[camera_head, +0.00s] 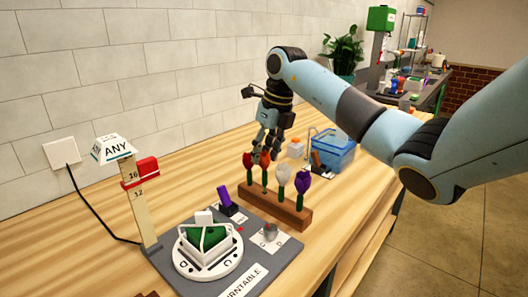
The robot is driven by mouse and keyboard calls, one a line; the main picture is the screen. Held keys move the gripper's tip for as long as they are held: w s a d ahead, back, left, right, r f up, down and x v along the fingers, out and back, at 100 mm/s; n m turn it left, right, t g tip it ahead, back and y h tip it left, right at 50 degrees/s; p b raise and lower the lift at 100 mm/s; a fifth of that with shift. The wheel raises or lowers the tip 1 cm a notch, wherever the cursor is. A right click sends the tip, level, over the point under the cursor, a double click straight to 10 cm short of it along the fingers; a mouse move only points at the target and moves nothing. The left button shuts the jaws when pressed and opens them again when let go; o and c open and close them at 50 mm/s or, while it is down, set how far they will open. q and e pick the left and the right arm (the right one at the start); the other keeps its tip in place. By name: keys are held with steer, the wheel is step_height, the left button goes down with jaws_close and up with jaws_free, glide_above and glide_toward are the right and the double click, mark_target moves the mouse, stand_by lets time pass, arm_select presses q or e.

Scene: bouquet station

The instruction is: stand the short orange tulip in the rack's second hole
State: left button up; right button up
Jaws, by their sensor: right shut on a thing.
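The wooden rack (278,211) stands on the table with a row of flowers. A red bloom (247,160) is at its left end, and a white one (283,174) and a purple one (303,181) are toward its right. My right gripper (264,155) is above the rack's left half, shut on what appears to be the short orange tulip, mostly hidden by the fingers. A green stem below the fingers reaches down to the rack between the red and white flowers. Whether it is seated in the hole cannot be told. My left gripper is out of view.
A grey board with a white turntable (208,262) lies in front of the rack. A post with a sign (112,148) stands at left. A blue bin (334,152) is behind the rack at right. Bare tabletop lies right of the rack.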

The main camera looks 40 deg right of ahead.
steer(key=shift+f+b, duration=0.4)
steer(key=shift+f, duration=0.05)
stand_by(0.6)
stand_by(0.6)
steer(key=o, duration=0.8)
steer(key=shift+r, duration=0.15)
steer(key=shift+p+v, duration=2.45)
steer(key=shift+v, duration=0.7)
steer(key=o, duration=0.6)
steer(key=shift+c, duration=0.2)
